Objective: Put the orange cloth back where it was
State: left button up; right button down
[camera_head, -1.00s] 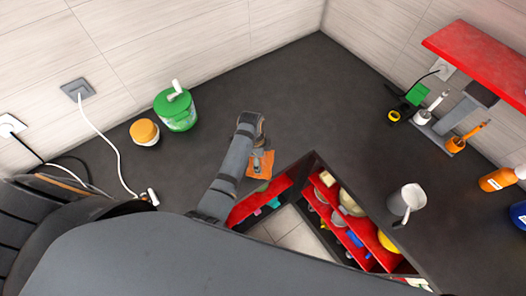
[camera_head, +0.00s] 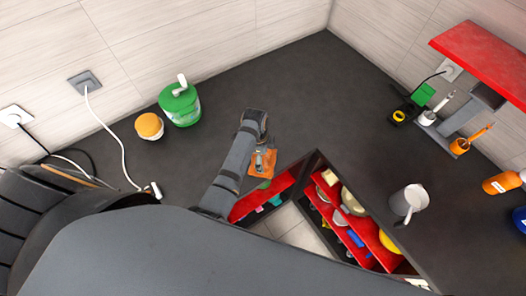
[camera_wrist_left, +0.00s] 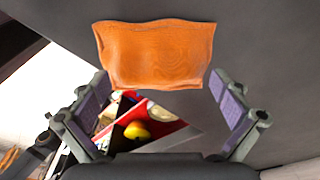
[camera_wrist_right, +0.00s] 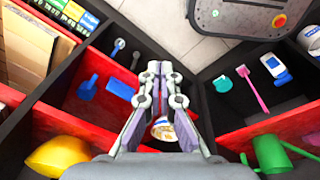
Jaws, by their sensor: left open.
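The orange cloth (camera_head: 257,173) lies on the dark counter near its inner edge, partly hidden by my left gripper (camera_head: 264,160). In the left wrist view the cloth (camera_wrist_left: 155,55) is a slightly crumpled rectangle just beyond the fingertips. My left gripper (camera_wrist_left: 160,92) is open, with nothing between its fingers. My right gripper (camera_wrist_right: 160,70) shows only in the right wrist view. Its fingers are together, with no held object visible, above the red-lined compartments (camera_wrist_right: 75,128).
A green tub (camera_head: 181,110) and an orange-lidded jar (camera_head: 149,126) stand at the back left. A grey pitcher (camera_head: 405,199) stands on the right counter. Red shelves (camera_head: 355,238) with several items lie below the counter edge. The counter behind the cloth is clear.

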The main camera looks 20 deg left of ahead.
pick_arm(q)
notch_tip(320, 180, up, 12)
jog(key=a, duration=0.1)
jog(key=shift+a, duration=0.15)
pick_arm(e)
jog(key=shift+s+d, duration=0.35)
jog(key=shift+s, duration=0.4)
pick_arm(q)
jog(key=shift+f, duration=0.1)
pick_arm(e)
jog(key=shift+a+f, duration=0.1)
jog(key=shift+a, duration=0.05)
pick_arm(q)
jog(key=shift+s, duration=0.1)
pick_arm(e)
jog(key=shift+a, duration=0.1)
